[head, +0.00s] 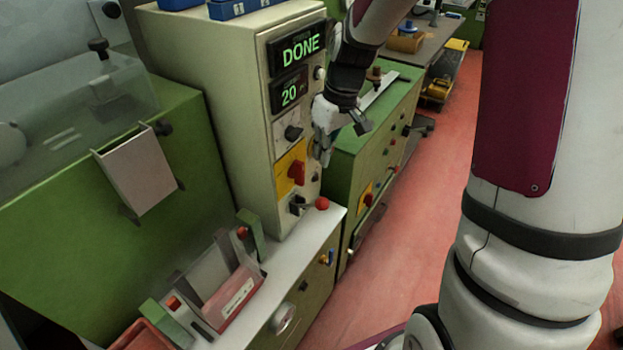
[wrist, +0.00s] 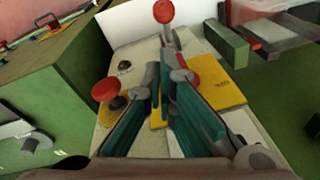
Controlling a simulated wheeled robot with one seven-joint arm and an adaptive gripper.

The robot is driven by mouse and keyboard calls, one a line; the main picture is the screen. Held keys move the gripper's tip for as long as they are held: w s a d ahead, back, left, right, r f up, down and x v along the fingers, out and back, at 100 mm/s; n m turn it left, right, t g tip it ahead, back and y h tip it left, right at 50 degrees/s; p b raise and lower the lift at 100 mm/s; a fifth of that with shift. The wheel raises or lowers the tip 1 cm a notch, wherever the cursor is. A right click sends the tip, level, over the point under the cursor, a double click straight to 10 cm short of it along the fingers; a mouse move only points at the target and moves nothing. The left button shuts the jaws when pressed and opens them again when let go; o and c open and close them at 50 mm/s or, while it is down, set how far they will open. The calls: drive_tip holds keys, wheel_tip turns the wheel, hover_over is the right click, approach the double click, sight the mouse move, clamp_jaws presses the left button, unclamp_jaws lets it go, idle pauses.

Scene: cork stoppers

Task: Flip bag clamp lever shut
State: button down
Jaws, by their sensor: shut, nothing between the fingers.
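A lever with a red ball end (head: 322,203) sticks out low on the front of the beige control cabinet; I take it for the clamp lever, though no label is readable. In the wrist view the red ball (wrist: 163,11) is at the top, on a metal stem beyond the fingertips. My gripper (head: 323,152) is in front of the cabinet, above the ball and apart from it. In the wrist view my gripper (wrist: 166,77) is shut and empty, its fingertips partly covering the yellow panel and red rotary knob (wrist: 182,72).
A bag holder (head: 230,300) with green end blocks and red knobs stands on the white bench top (head: 325,222). The red rotary switch (head: 297,172) is beside my fingers. Displays (head: 297,48) read DONE and 20. A red round knob (wrist: 105,90) is left of the fingers. Open floor (head: 400,225) is right.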

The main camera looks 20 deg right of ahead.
drive_tip(key=shift+f, duration=0.1)
hover_over(312, 205)
drive_tip(key=w+d, duration=0.2)
wheel_tip(312, 205, down, 10)
drive_tip(key=shift+a+r, duration=0.2)
drive_tip(key=shift+d+f+b, duration=0.1)
drive_tip(key=shift+d+b, duration=0.05)
drive_tip(key=shift+b, duration=0.2)
drive_tip(key=shift+s+t, duration=0.15)
drive_tip(key=shift+t, duration=0.15)
